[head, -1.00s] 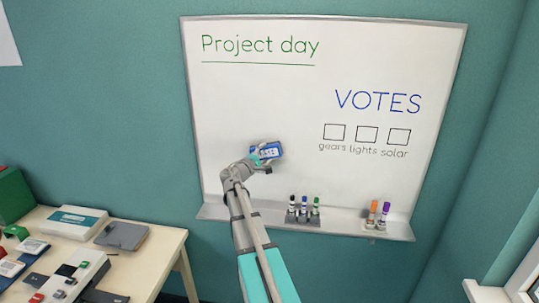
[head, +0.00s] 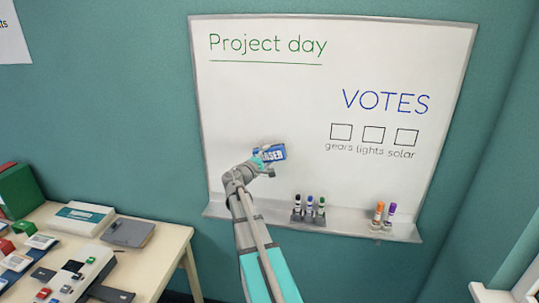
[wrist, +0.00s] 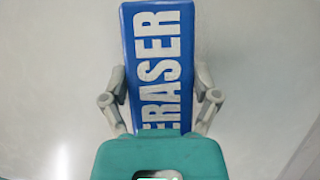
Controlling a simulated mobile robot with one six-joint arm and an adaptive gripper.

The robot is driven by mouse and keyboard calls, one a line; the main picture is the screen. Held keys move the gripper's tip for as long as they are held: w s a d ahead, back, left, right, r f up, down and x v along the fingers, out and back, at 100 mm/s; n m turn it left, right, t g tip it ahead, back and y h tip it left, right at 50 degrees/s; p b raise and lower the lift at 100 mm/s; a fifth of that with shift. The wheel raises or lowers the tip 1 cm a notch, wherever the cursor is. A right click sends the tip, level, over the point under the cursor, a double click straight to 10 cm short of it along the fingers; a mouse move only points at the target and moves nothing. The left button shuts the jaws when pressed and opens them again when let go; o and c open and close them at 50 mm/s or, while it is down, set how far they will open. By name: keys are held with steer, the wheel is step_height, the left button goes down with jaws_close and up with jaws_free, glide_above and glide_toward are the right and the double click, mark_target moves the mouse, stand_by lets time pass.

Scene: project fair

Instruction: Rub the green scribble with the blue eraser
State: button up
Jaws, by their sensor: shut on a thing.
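The blue eraser (head: 275,153) with white lettering is at the whiteboard's lower left-middle part. My gripper (head: 262,163) is shut on it, and in the wrist view one finger sits on each side of the eraser (wrist: 158,60). The eraser appears to be at the board surface, but I cannot tell for sure that it touches. No green scribble shows on the visible board; anything behind the eraser and gripper is hidden. The whiteboard (head: 270,105) carries green "Project day" lettering (head: 268,44) with a green underline at the upper left.
Blue "VOTES" lettering (head: 386,101) and several boxes are at the board's right. The ledge (head: 345,229) below holds dark-capped markers (head: 309,207) and orange and purple markers (head: 384,214). A table (head: 160,245) with boxes and gadgets stands at the lower left.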

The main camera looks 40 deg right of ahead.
steer(key=shift+s+a, duration=1.1)
steer(key=shift+a, duration=0.2)
steer(key=shift+s+a, duration=0.95)
steer(key=shift+a, duration=0.2)
steer(key=shift+f, duration=0.1)
